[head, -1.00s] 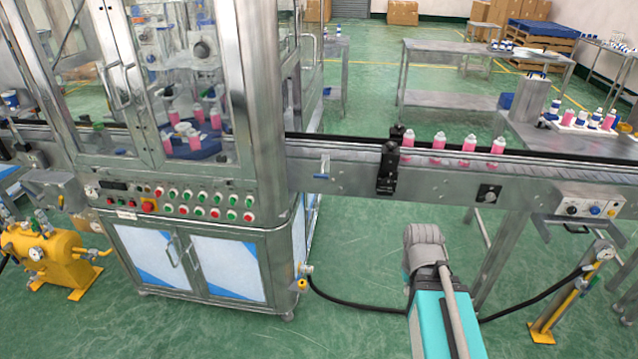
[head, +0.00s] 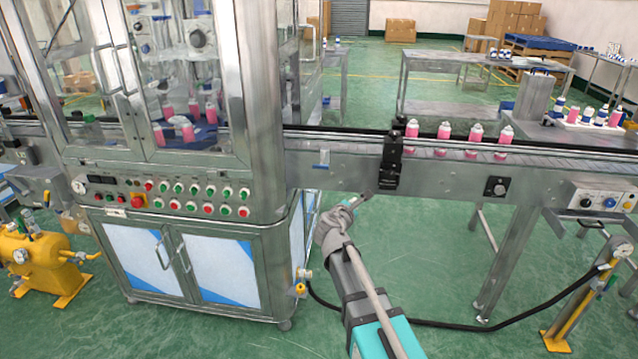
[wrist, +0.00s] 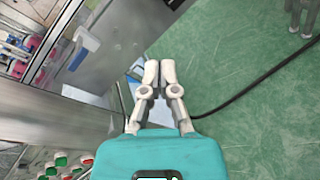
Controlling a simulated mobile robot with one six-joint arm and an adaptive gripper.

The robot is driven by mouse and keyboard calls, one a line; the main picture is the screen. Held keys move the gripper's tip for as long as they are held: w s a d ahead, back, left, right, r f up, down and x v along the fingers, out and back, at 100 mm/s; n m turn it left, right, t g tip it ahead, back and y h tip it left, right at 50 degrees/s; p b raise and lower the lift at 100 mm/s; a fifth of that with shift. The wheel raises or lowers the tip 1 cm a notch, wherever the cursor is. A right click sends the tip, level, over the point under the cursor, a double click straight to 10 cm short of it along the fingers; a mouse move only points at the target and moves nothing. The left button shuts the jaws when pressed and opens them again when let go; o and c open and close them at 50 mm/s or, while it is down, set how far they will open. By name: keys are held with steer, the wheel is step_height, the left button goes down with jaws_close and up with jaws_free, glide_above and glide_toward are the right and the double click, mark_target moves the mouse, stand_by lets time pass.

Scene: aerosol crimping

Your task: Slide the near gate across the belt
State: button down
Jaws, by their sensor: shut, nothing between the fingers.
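A conveyor belt (head: 350,136) runs from the cabinet machine to the right, with several pink bottles (head: 474,138) standing on it. A black upright fitting (head: 391,162) is clamped on the near rail at the leftmost of these bottles. I cannot tell for sure which of these is the near gate. My gripper (wrist: 160,68) is shut and empty, apart from the tab. In the head view my arm reaches up below the belt.
The glass-walled machine (head: 258,110) with its button panel stands left, close to my arm. A black hose (head: 440,325) crosses the floor to a yellow stand (head: 572,315). A control box (head: 598,199) hangs on the belt's right part. Green floor lies open below the belt.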

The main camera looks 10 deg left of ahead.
mark_target(321, 168)
steer(key=w+a+n+t+y+b, duration=0.2)
steer(key=a+n+t+y, duration=0.1)
steer(key=a+n, duration=0.7)
steer(key=shift+a+r+y, duration=0.4)
steer(key=shift+a+y, duration=0.3)
steer(key=shift+a, duration=0.45)
steer(key=shift+w, duration=0.1)
steer(key=w, duration=1.4)
steer(key=shift+d, duration=0.35)
steer(key=shift+s, duration=0.1)
